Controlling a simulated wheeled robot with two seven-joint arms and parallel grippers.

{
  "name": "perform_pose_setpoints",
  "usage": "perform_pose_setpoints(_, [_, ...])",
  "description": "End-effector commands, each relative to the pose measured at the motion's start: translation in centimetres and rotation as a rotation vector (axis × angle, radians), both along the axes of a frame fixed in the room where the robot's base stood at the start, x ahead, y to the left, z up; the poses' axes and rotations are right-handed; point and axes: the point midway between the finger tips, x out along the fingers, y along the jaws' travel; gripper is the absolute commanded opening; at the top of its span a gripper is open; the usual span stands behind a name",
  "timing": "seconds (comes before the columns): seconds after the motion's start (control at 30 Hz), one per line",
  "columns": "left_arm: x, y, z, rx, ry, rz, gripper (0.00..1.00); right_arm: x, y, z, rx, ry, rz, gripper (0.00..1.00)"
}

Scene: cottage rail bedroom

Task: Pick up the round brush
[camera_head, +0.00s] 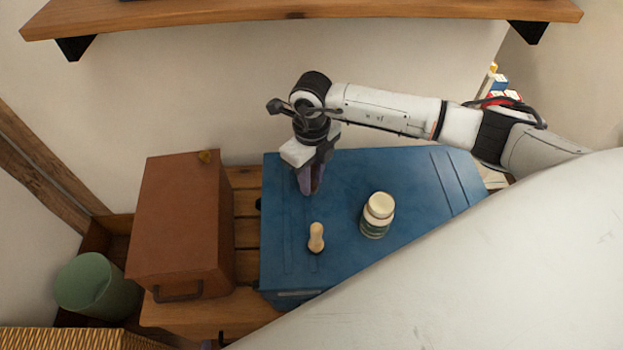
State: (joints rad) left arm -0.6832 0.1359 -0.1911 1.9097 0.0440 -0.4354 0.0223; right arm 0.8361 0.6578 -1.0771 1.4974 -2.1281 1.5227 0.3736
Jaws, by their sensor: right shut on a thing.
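My right gripper (311,184) points down over the back left part of the blue case (412,218). It is shut on a narrow purplish thing (315,180), mostly hidden by the fingers; I cannot tell for sure whether this is the round brush. A small beige waisted piece with a dark base (316,236) stands upright on the case, in front of the gripper and apart from it. My left gripper is not in view.
A white-lidded jar (377,215) stands on the case, right of the beige piece. A brown box (178,225) stands to the left, with a green bin (93,286) beyond it. A wooden shelf (200,15) hangs above. The case's front left is clear.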

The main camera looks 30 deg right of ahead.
Motion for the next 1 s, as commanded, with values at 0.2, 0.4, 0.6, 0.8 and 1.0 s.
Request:
perform_pose_setpoints(0.2, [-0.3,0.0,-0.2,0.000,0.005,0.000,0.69,0.1,0.0,0.9,0.001,-0.004,-0.001,0.01])
perform_pose_setpoints(0.4, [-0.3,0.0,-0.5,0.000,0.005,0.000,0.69,0.2,-0.1,4.6,0.000,-0.005,0.000,0.01])
perform_pose_setpoints(0.6, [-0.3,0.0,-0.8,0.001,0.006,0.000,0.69,0.1,0.0,8.3,0.000,-0.004,0.001,0.01])
perform_pose_setpoints(0.8, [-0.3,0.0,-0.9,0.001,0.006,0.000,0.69,0.0,0.0,9.9,-0.001,0.000,0.000,0.01])
perform_pose_setpoints(1.0, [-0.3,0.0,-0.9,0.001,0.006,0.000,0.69,0.0,0.0,10.1,0.000,0.000,-0.001,0.01])
